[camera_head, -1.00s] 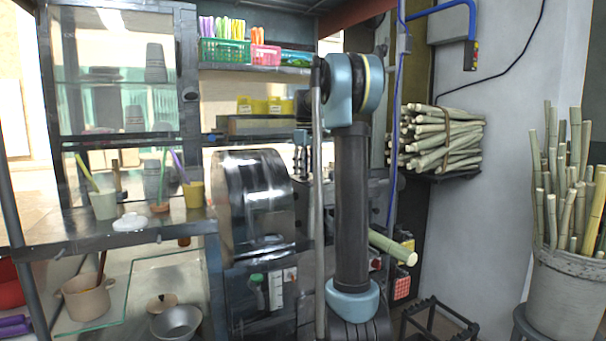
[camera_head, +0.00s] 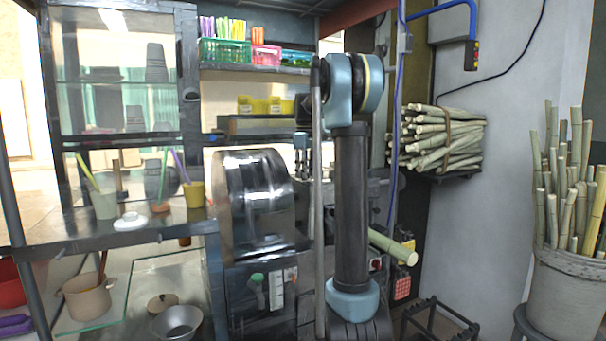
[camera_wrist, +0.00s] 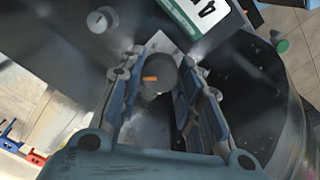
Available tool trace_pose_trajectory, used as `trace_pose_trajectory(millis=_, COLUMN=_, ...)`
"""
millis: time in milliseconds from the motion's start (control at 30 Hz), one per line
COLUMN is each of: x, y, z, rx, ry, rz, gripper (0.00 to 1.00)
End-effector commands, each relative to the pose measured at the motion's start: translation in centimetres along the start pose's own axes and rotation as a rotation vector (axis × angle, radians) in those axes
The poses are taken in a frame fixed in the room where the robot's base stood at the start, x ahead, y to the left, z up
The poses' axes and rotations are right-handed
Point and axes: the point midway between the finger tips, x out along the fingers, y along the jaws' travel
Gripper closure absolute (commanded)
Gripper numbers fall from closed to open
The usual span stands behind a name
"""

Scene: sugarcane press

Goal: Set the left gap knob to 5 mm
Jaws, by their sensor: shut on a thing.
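My gripper (camera_wrist: 160,82) is in the wrist view with its two fingers on either side of a round grey knob (camera_wrist: 160,66). It is shut on this knob, which has a short orange mark on its face. A pale plate shows just behind the knob. The frames do not settle whether it is the left knob. A white card with a dark figure and a green edge (camera_wrist: 197,12) is above right of it; no gap reading in millimetres can be made out. In the head view my arm hides the gripper and the held knob.
A second grey knob (camera_wrist: 102,19) and a green button (camera_wrist: 281,45) are near the gripper. The press's metal drum housing (camera_head: 257,200) stands left of my arm. A cane piece (camera_head: 392,246) sticks out right of it. A cane bucket (camera_head: 567,290) stands far right.

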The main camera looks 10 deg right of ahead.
Motion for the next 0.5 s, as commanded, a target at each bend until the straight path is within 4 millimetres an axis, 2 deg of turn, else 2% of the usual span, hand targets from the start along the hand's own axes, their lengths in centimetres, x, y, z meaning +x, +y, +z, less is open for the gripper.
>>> trace_pose_trajectory(millis=267, x=0.02, y=-0.03, z=-0.02, rx=0.133, ry=0.001, rz=-0.002, gripper=0.92)
trace_pose_trajectory(millis=500, x=0.02, y=-0.03, z=-0.03, rx=0.343, ry=0.001, rz=-0.001, gripper=0.92)
